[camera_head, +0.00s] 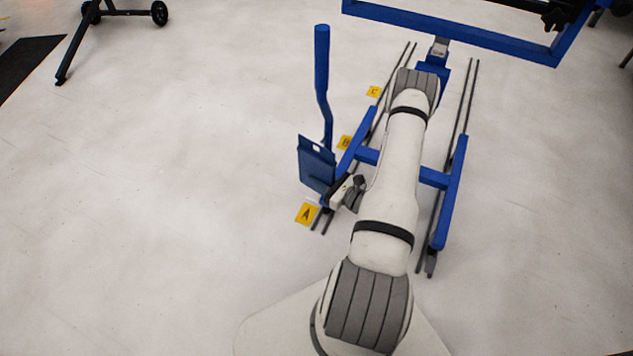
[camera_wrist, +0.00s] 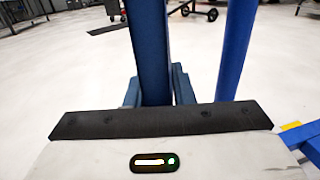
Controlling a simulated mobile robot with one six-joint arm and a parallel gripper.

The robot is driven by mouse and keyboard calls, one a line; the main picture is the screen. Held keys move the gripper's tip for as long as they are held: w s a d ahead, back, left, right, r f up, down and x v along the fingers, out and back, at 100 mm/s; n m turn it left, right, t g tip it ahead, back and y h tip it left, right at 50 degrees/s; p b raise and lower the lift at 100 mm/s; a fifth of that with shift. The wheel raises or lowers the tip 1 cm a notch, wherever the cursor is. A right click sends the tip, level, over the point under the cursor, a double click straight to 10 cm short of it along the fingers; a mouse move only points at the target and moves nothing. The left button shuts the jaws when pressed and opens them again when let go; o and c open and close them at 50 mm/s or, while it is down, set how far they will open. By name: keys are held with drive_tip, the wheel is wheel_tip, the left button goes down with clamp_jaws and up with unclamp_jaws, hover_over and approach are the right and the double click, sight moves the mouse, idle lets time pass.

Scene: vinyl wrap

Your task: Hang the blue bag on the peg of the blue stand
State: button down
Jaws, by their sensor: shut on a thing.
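The blue bag (camera_head: 317,163) is a flat dark blue panel with a slot near its top edge, held upright beside the blue stand (camera_head: 322,75). My gripper (camera_head: 332,192) is shut on the bag's lower right edge. In the wrist view the bag (camera_wrist: 148,45) shows edge-on as a dark blue strip rising from the jaws. The stand's bright blue post (camera_wrist: 237,45) rises just right of it there. In the head view the bag overlaps the lower part of the post. I cannot make out the peg or whether the bag touches the stand.
Blue frame bars (camera_head: 448,195) and dark floor rails (camera_head: 467,95) lie under and beside my arm. Yellow markers A (camera_head: 307,213), B (camera_head: 344,142) and C (camera_head: 374,91) line the left side. A black wheeled stand (camera_head: 78,45) is far left. The left floor is clear.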

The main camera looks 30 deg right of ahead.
drive_tip(key=shift+w+d+b, duration=0.25)
drive_tip(key=shift+w+d, duration=0.4)
drive_tip(key=shift+d, duration=0.15)
drive_tip(key=shift+w+d+b, duration=0.25)
drive_tip(key=shift+w+d, duration=0.35)
drive_tip(key=shift+d, duration=0.2)
drive_tip(key=shift+f+b, duration=0.65)
drive_tip(key=shift+f, duration=0.1)
idle(0.6)
drive_tip(key=c, duration=1.2)
unclamp_jaws()
drive_tip(key=shift+o, duration=0.2)
drive_tip(key=shift+d, duration=0.15)
drive_tip(key=shift+d, duration=0.1)
